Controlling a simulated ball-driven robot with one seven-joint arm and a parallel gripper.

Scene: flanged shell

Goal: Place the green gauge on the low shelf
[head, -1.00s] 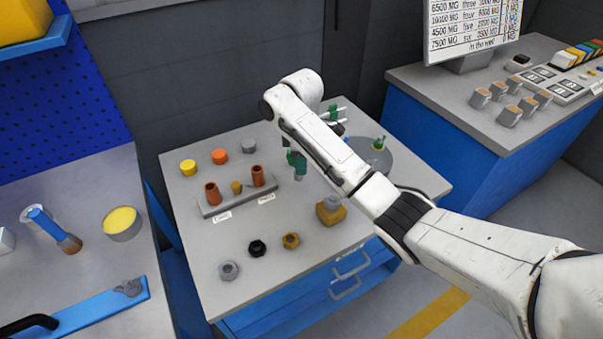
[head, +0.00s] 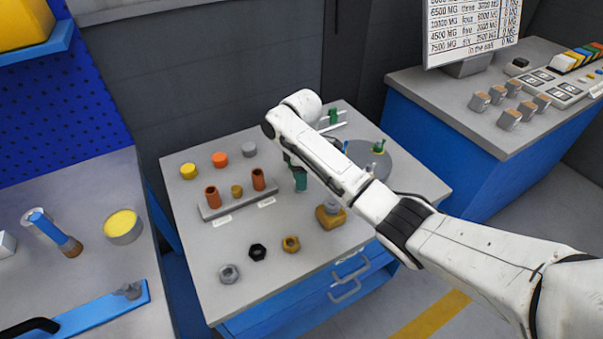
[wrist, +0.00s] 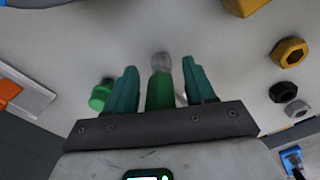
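A green gauge with a grey end (wrist: 160,88) lies between the two teal fingers of my gripper (wrist: 161,82) in the wrist view. A narrow gap shows on each side of it, so the fingers look open around it. In the head view my gripper (head: 299,178) points down over the grey table, right of the holder with copper-coloured cylinders; the gauge cannot be made out clearly there. Another green piece (head: 333,116) stands at the table's back, by thin white bars. I cannot tell which surface is the low shelf.
The grey table (head: 220,295) carries a holder (head: 238,205) with copper pieces, coloured caps behind it, several nuts in front and a yellow block (head: 330,213). A round grey plate (head: 370,165) bears a small green piece.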

